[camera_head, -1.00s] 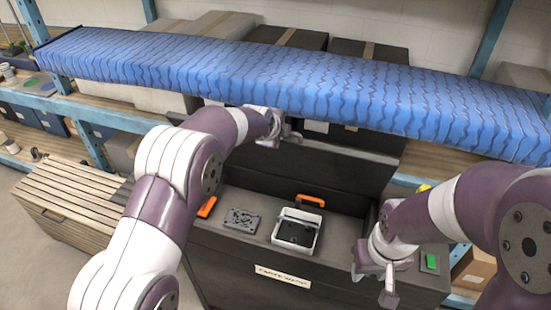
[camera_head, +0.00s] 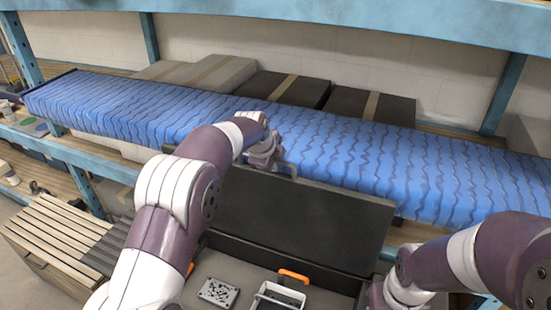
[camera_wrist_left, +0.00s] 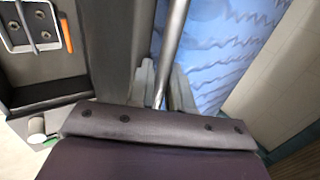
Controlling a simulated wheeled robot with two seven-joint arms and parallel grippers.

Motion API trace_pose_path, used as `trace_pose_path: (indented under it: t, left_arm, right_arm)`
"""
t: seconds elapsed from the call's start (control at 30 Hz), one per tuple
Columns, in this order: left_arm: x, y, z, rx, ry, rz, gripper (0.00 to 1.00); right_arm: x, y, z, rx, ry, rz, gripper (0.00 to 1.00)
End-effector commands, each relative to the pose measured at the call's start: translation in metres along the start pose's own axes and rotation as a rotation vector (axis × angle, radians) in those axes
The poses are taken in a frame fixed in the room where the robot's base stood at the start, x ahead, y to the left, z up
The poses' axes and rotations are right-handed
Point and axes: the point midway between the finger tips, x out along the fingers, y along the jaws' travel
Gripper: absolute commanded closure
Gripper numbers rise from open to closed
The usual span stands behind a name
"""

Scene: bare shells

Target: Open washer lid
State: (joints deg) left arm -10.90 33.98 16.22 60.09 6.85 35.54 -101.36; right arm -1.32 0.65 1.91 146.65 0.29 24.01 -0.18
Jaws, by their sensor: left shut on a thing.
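The washer lid (camera_head: 300,215) is a dark flat panel, raised to a steep angle at the back of the dark washer box (camera_head: 245,262). The box stands open below it. My left gripper (camera_head: 272,160) is at the lid's upper edge, shut on the bar handle (camera_head: 288,168). In the left wrist view the metal bar handle (camera_wrist_left: 174,40) runs between the two fingers of my left gripper (camera_wrist_left: 162,88), with the dark lid (camera_wrist_left: 115,45) beside it. My right arm comes in at lower right, and its fingers are below the picture edge.
Inside the box lie a grey perforated plate (camera_head: 218,292), a white-framed tray (camera_head: 262,300) and an orange handle (camera_head: 294,275). A blue wavy-covered shelf (camera_head: 350,145) runs close behind the lid. A slatted wooden crate (camera_head: 50,235) stands at left.

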Motion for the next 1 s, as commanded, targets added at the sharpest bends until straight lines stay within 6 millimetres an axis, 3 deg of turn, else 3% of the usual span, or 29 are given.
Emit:
trace_pose_path:
  t: [0.43,0.47,0.5,0.87,1.0]
  left_arm:
    - [0.002,0.005,0.001,-0.002,0.000,0.017,1.00]
    - [0.002,0.005,0.001,-0.002,0.000,0.017,0.71]
    - [0.002,0.005,0.001,-0.002,0.000,0.017,0.65]
    - [0.000,0.005,0.000,-0.001,0.000,0.016,0.65]
    - [-0.020,0.007,0.000,-0.001,-0.001,0.011,0.65]
  right_arm:
    - [0.000,0.000,0.000,0.000,0.000,0.000,0.57]
    - [0.000,0.000,0.000,0.000,0.000,0.000,0.57]
    - [0.000,0.000,0.000,0.000,0.000,0.000,0.57]
    - [0.002,0.000,0.000,0.000,0.000,0.000,0.57]
    - [0.020,0.000,0.003,0.000,0.000,0.000,0.57]
